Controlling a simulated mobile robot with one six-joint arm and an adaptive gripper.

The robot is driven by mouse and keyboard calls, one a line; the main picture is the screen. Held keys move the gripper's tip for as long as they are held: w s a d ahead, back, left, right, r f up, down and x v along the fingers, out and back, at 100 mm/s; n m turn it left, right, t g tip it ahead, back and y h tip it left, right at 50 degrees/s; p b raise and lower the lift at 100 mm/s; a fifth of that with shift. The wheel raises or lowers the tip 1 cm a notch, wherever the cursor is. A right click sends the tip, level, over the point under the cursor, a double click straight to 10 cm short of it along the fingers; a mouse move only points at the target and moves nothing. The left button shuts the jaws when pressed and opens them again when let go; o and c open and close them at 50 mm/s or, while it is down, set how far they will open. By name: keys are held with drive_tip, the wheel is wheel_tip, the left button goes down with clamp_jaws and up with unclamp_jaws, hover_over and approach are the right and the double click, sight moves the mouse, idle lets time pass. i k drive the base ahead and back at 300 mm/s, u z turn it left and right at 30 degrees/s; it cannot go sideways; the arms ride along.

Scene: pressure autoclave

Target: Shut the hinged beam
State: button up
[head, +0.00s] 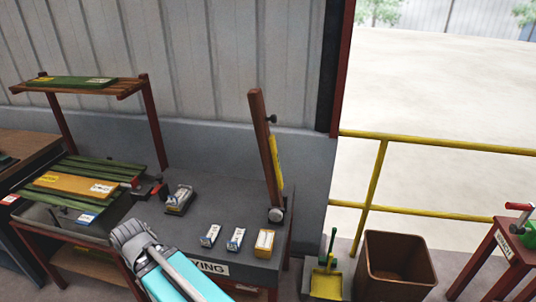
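The hinged beam (261,140) is a brown bar with a yellow label on its side. It stands nearly upright, leaning slightly left, at the right end of the grey table. A round metal pivot (277,213) is at its foot, and a dark knob (271,119) sticks out near its top. My grey and teal arm reaches in from the bottom, well left of the beam and apart from it. Its grey end (133,238) is over the table's front left; no separate fingers can be made out there.
Small labelled boxes (236,239) stand in front of the beam, and a dark block (180,199) lies left of them. Black and red fittings (152,189) sit by the green slats (105,172). A slatted shelf (84,86) rises at left. A brown bin (396,262) and yellow railing (378,185) are right.

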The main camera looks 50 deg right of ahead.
sight(266, 142)
drive_tip(key=k, duration=1.25)
drive_tip(key=z, duration=1.1)
drive_tip(key=i, duration=1.05)
